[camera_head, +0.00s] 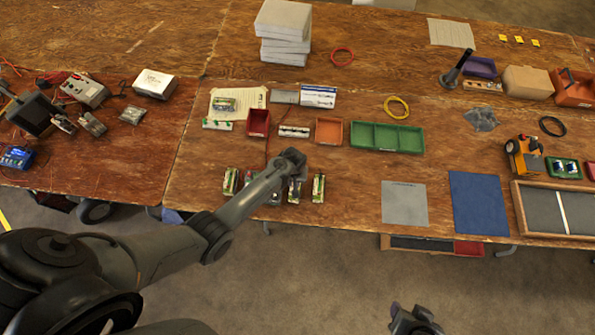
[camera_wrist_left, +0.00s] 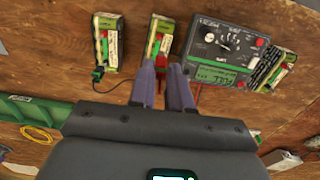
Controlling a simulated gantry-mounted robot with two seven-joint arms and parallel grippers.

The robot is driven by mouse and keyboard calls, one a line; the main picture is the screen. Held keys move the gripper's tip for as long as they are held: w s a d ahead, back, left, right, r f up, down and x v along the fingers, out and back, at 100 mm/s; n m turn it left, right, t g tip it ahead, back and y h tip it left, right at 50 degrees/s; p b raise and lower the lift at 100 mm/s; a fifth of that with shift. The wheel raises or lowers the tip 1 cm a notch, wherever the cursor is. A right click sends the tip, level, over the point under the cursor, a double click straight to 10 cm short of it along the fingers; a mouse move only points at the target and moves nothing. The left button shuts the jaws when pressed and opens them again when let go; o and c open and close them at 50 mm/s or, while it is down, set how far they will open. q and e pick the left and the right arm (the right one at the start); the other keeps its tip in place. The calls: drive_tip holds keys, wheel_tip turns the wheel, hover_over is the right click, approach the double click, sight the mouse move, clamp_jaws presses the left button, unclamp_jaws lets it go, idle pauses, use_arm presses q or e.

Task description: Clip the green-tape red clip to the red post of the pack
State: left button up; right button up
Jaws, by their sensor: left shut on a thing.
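My left gripper (camera_head: 294,177) is shut on a red clip (camera_wrist_left: 161,73), low over the table's front edge.
A multimeter (camera_wrist_left: 225,48) stands right of the fingers, with a further pack (camera_wrist_left: 272,70) beside it. A red lead (camera_wrist_left: 197,94) runs near the fingers. A green tray (camera_head: 385,137) and an orange tray (camera_head: 329,131) stand farther back. A grey mat (camera_head: 404,203) lies to the right.

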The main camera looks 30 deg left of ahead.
use_arm(q)
drive_tip(key=shift+f+b, duration=1.75)
drive_tip(key=shift+f, duration=0.5)
drive_tip(key=shift+f+b, duration=0.8)
drive_tip(key=shift+f, duration=0.2)
drive_tip(key=shift+f, duration=0.2)
drive_tip(key=o, duration=0.9)
